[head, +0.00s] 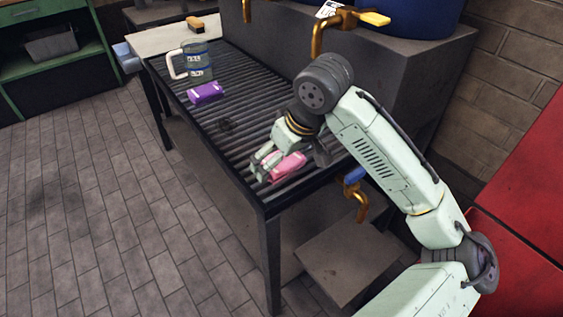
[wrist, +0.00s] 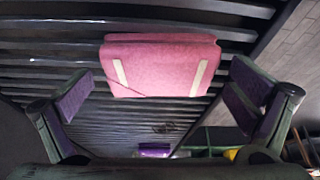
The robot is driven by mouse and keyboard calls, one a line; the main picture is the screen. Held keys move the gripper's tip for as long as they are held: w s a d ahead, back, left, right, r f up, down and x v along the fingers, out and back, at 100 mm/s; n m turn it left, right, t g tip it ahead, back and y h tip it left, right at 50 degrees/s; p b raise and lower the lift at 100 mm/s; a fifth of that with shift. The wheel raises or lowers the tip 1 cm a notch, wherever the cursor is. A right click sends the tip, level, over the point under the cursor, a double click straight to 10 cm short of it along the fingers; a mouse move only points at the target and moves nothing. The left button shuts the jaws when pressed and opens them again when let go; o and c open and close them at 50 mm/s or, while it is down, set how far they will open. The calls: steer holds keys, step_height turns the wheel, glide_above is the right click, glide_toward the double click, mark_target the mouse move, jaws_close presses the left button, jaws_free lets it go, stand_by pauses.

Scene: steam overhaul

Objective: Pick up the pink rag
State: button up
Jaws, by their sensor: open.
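The pink rag (head: 288,166) lies folded on the slatted metal rack near its front corner. In the wrist view the pink rag (wrist: 160,66) shows two pale stripes and sits ahead of and between my fingers. My gripper (head: 266,166) is open and sits right at the rag in the head view, partly covering it. In the wrist view my gripper (wrist: 165,100) has its two purple-padded fingers wide apart, with a gap on each side of the rag. I cannot tell how far above the slats the fingertips are.
A purple folded cloth (head: 206,93) and a clear jug with a white handle (head: 197,62) stand farther back on the rack (head: 240,75). A brush (head: 196,24) lies at the far end. A brass tap (head: 318,36) and blue drums stand behind. A red cabinet (head: 530,200) is at right.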

steer(key=shift+c, duration=0.4)
steer(key=c, duration=1.1)
steer(key=shift+r, duration=0.15)
steer(key=shift+r, duration=0.65)
step_height(320, 180, up, 2)
steer(key=shift+s+a+r, duration=0.1)
steer(key=shift+s+a, duration=0.05)
steer(key=s+a, duration=0.3)
steer(key=s, duration=0.4)
steer(key=s+a+r, duration=0.1)
steer(key=s+a, duration=0.2)
steer(key=s, duration=0.4)
steer(key=shift+s+a+r+b, duration=0.15)
steer(key=shift+a+b, duration=0.05)
steer(key=shift+b, duration=0.25)
